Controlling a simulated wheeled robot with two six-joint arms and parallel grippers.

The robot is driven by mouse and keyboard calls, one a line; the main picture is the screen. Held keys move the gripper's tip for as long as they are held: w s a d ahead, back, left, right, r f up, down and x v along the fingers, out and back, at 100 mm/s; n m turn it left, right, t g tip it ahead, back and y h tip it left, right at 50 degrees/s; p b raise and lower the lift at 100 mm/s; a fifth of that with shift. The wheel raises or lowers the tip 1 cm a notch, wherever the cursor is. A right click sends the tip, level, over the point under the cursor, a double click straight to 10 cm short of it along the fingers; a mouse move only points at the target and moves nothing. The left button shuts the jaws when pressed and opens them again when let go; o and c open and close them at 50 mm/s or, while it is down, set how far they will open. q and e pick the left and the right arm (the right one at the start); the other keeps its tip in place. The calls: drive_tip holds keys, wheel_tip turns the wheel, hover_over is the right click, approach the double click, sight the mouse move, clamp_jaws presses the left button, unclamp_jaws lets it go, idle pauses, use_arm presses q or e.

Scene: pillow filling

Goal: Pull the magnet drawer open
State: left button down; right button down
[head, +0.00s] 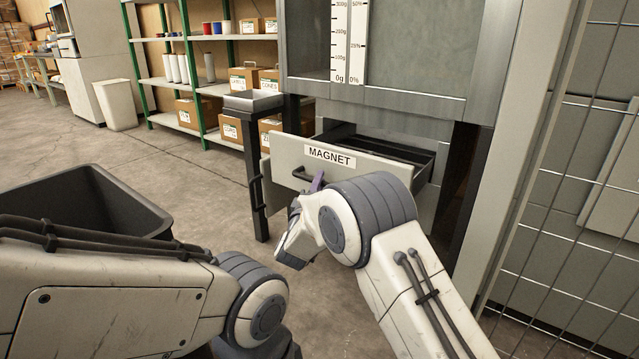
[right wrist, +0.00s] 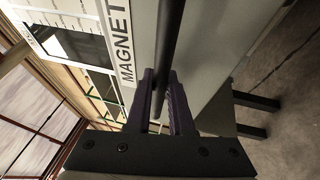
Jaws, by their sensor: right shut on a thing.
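The magnet drawer (head: 345,163) has a light grey front with a "MAGNET" label and stands partly open from the grey cabinet, its dark inside showing behind the front. Its dark bar handle (head: 301,174) runs across the front below the label. My right gripper (head: 317,183) is at the handle, its fingers mostly hidden behind my own wrist in the head view. In the right wrist view, the purple fingers (right wrist: 163,108) are shut around the handle (right wrist: 168,50), beside the label (right wrist: 122,40). My left arm shows at lower left, but its gripper fingers are not visible.
A black bin (head: 90,195) stands at the left. A dark-legged stand (head: 255,170) is just left of the drawer. Shelves with boxes (head: 190,95) are at the back, and a wire mesh panel (head: 570,220) is at the right. The floor before the drawer is open.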

idle(0.8)
drive_tip(key=shift+s+a+r+p, duration=0.1)
drive_tip(key=shift+s+a+p, duration=0.1)
drive_tip(key=shift+p, duration=0.15)
drive_tip(key=s+a+p, duration=0.5)
drive_tip(key=s+p, duration=0.2)
drive_tip(key=s, duration=0.1)
drive_tip(key=shift+a, duration=0.35)
drive_tip(key=c, duration=0.8)
unclamp_jaws()
